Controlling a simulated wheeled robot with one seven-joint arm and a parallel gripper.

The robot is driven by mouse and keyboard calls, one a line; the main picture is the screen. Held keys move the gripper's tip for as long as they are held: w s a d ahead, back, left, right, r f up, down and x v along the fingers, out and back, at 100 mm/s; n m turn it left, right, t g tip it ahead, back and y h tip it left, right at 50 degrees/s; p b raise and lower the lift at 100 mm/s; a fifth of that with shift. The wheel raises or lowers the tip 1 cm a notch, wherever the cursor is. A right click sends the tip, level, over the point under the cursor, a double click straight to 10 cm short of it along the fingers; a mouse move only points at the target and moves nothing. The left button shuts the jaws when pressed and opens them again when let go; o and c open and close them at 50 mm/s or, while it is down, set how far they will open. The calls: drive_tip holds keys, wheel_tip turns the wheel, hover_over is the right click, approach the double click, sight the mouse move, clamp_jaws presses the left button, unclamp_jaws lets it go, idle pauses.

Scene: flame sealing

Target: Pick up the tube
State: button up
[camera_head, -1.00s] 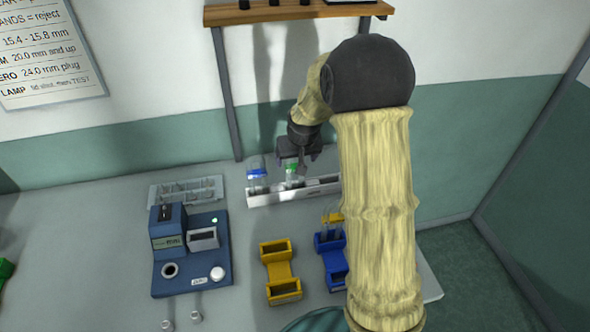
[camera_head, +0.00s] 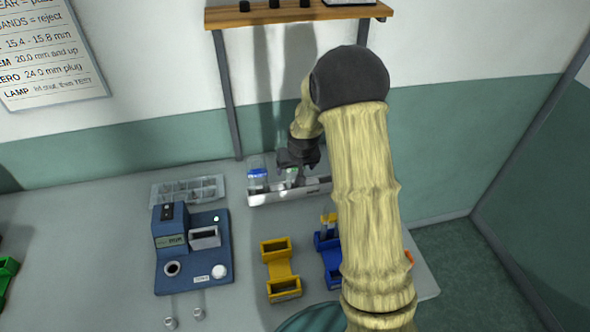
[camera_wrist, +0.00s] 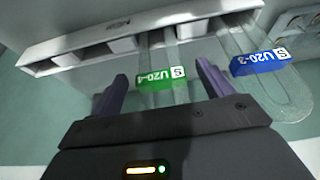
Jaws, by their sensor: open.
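My gripper (camera_head: 297,158) is over the white rack (camera_head: 322,188) at the back of the bench. In the wrist view my gripper (camera_wrist: 161,78) is open, one dark finger on each side of a clear tube with a green label U20-4 (camera_wrist: 161,78). I cannot tell whether the fingers touch it. In the head view this tube (camera_head: 291,177) is partly hidden by the gripper. A second clear tube, with a blue label U20-3 (camera_wrist: 262,62), lies outside the fingers on the right of the wrist view. It stands at the rack's left end in the head view (camera_head: 257,174).
A blue measuring device (camera_head: 181,277) and a grey compartment tray (camera_head: 187,190) are left of the rack. A yellow holder (camera_head: 278,267) and a blue holder (camera_head: 329,264) stand in front of it. A wooden shelf (camera_head: 300,13) is on the wall above.

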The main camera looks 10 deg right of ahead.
drive_tip(key=c, duration=1.1)
drive_tip(key=shift+r, duration=0.15)
wheel_tip(320, 180, up, 10)
drive_tip(key=shift+f+b, duration=0.1)
drive_tip(key=shift+b, duration=0.9)
